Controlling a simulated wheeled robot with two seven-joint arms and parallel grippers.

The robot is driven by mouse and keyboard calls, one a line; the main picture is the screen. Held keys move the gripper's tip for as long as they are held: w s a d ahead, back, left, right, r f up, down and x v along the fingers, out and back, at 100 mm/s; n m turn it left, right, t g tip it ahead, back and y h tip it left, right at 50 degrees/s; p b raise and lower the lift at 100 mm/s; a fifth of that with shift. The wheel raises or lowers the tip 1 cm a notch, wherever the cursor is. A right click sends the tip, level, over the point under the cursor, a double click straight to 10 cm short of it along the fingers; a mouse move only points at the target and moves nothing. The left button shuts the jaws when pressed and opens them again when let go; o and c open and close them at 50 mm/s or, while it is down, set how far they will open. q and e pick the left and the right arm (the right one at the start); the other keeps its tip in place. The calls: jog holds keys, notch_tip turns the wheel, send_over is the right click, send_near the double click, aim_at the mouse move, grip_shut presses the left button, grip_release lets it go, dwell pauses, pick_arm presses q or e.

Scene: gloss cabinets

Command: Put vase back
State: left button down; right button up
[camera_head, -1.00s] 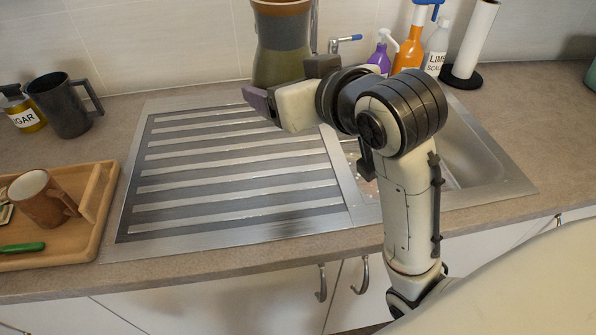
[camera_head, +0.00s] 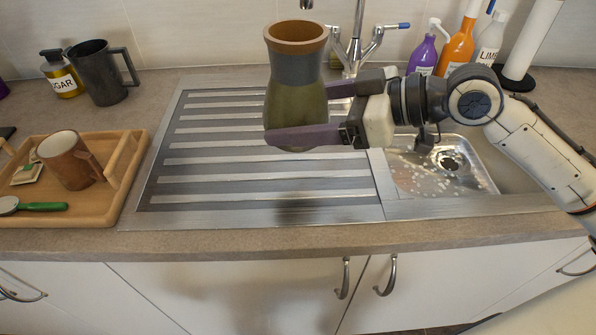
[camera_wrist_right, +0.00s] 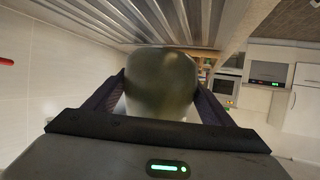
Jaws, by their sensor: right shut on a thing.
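The vase (camera_head: 297,88) has a terracotta rim, a grey neck band and an olive-green body. It is upright above the ribbed drainboard, and a dark shadow falls on the drainboard's front part. My right gripper (camera_head: 290,138) is shut on the vase's lower body, reaching in from the right. In the right wrist view the olive body of the vase (camera_wrist_right: 160,82) sits between the two dark fingers. My left gripper is not in view.
The drainboard (camera_head: 215,190) and sink basin (camera_head: 440,165) are set in the counter. A tap (camera_head: 357,40) stands behind. A wooden tray (camera_head: 95,212) with a brown mug (camera_head: 70,160) is at left, near a dark pitcher (camera_head: 103,75). Spray bottles (camera_head: 458,48) stand at back right.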

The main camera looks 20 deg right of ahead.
notch_tip(320, 180, down, 9)
jog(key=shift+f, duration=0.1)
dwell(0.4)
jog(key=shift+f+b, duration=0.15)
jog(key=shift+b, duration=0.2)
jog(key=o, duration=1.7)
jog(key=shift+f, duration=0.15)
